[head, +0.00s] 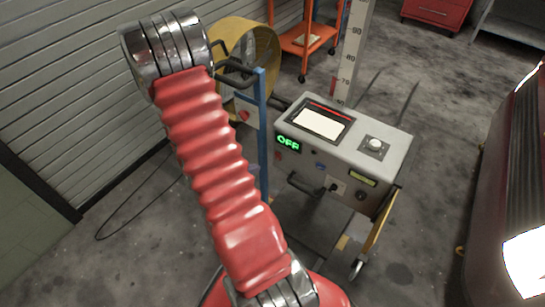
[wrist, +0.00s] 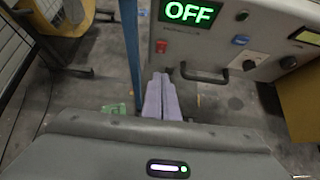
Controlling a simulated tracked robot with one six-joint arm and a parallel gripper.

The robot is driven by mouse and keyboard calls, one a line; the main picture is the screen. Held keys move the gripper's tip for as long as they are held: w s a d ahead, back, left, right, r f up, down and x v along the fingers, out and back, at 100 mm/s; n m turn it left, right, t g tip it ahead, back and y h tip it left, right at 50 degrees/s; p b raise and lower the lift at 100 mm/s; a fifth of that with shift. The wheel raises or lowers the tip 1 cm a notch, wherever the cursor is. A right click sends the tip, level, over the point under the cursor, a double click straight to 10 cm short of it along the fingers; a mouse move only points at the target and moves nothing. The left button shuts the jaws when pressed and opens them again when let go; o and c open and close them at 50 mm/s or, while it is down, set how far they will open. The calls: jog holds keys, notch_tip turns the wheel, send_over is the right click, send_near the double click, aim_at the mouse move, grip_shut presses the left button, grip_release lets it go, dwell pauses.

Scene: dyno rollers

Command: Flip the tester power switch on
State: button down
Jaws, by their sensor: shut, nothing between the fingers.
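The tester (head: 352,150) is a grey box on a wheeled stand right of centre in the head view. Its green display (head: 288,142) reads OFF, as it does in the wrist view (wrist: 190,12). Below the display's left end, the wrist view shows a small red switch (wrist: 161,46); its tilt is too small to tell. A blue control (wrist: 240,40) sits to its right on the panel. My gripper (wrist: 161,78) is shut and empty, its pale fingers just below the red switch in the picture. The depth gap to the panel is unclear. I cannot make out the fingers in the head view.
A black handle (wrist: 205,75) juts from the panel's lower edge, right of my fingertips. A blue post (head: 262,135) stands left of the tester. A yellow drum fan (head: 262,50) is behind it. A red vehicle (head: 515,180) is at the right. Open floor lies between.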

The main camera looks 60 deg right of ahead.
send_near(277, 155)
jog(key=x, duration=0.5)
jog(key=shift+s+a+f, duration=0.1)
jog(key=shift+a+f, duration=0.25)
jog(key=shift+f, duration=0.05)
jog(key=shift+d+r, duration=0.1)
jog(key=shift+d, duration=0.35)
jog(key=shift+d, duration=0.1)
